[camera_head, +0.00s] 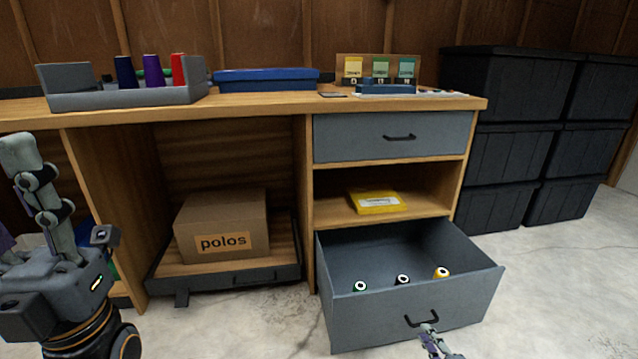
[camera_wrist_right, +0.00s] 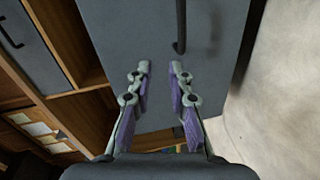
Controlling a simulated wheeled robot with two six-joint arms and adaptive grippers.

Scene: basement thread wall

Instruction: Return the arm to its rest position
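My right gripper (camera_head: 431,336) is low at the front of the open bottom drawer (camera_head: 470,300), just below its black handle (camera_head: 421,319). In the right wrist view, its two fingers (camera_wrist_right: 160,70) are apart with nothing between them. The handle (camera_wrist_right: 181,25) lies beyond the fingertips, not between them. My left gripper (camera_head: 20,195) is raised at the left edge, partly cut off by the frame; its fingers look apart and hold nothing visible. The drawer holds a green spool (camera_head: 360,287), a black spool (camera_head: 402,280) and a yellow spool (camera_head: 441,273).
The workbench (camera_head: 270,105) carries a grey tray (camera_head: 125,97) with several thread cones, a blue case (camera_head: 266,80) and a card stand (camera_head: 380,70). A polos box (camera_head: 222,225) sits below. Black crates (camera_head: 510,85) stand right. Floor (camera_head: 570,290) is clear at right.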

